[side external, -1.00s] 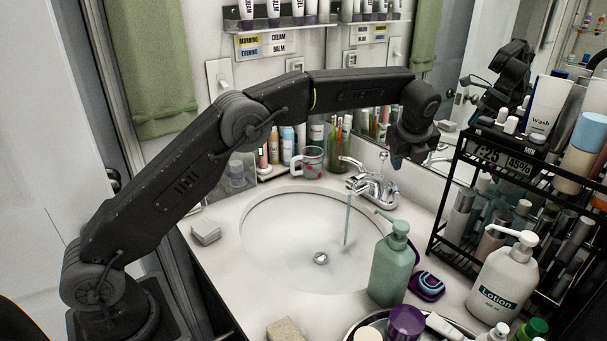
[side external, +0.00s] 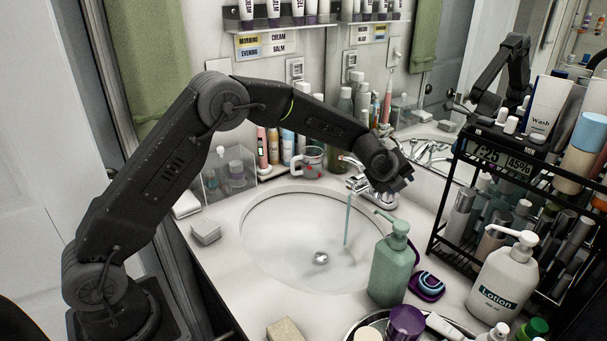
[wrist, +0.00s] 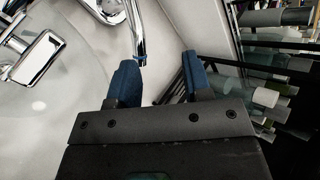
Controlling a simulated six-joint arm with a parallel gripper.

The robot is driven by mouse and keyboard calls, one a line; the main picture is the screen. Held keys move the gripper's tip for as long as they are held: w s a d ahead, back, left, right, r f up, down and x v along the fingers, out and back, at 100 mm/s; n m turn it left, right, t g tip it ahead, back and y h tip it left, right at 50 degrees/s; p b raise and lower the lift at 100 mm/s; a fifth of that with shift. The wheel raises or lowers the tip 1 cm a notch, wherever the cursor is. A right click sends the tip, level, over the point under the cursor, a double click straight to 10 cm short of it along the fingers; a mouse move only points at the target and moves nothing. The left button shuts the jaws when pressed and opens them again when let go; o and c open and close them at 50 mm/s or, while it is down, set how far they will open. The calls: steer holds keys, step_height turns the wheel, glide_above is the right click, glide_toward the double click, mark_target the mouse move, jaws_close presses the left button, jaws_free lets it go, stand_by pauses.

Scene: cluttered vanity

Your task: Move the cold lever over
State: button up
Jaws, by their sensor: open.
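The chrome faucet (side external: 357,184) stands at the back right of the sink, and a stream of water (side external: 347,222) runs from its spout. In the wrist view the spout (wrist: 40,58) is at the upper left. A chrome lever with a blue ring (wrist: 138,36), which looks like the cold one, comes down from the top edge. My gripper (wrist: 160,68) is open and empty. The lever's lower end is near the inner side of its left finger; I cannot tell whether they touch. In the side view my gripper (side external: 399,182) hides the right part of the faucet.
A green pump bottle (side external: 391,268) stands in front of my gripper. The black rack (side external: 437,222) with bottles is close on the right. A cup (side external: 311,162) and several bottles stand behind the sink. The white basin (side external: 285,245) is clear.

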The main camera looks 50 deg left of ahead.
steer(key=shift+s+a+f+n+t+h, duration=1.3)
steer(key=shift+s+t, duration=1.8)
steer(key=shift+s, duration=1.95)
steer(key=x, duration=1.3)
steer(key=shift+w+a+r, duration=0.1)
steer(key=shift+a+r, duration=0.05)
steer(key=shift+r, duration=0.05)
steer(key=shift+w+y, duration=0.3)
steer(key=shift+w+d+n+y, duration=0.15)
steer(key=shift+d+n+y, duration=0.1)
steer(key=shift+n+y, duration=0.45)
steer(key=shift+s+r, duration=0.1)
steer(key=shift+s, duration=0.15)
steer(key=s+r+n+g, duration=0.2)
steer(key=s+r+n, duration=0.2)
steer(key=s, duration=0.6)
steer(key=s+r+n+g, duration=0.2)
steer(key=s+r+n, duration=0.2)
steer(key=s+r, duration=0.3)
steer(key=s+r+n+g, duration=0.2)
steer(key=s+r+n, duration=0.2)
steer(key=s, duration=1)
steer(key=shift+a+r, duration=0.35)
steer(key=shift+r, duration=0.35)
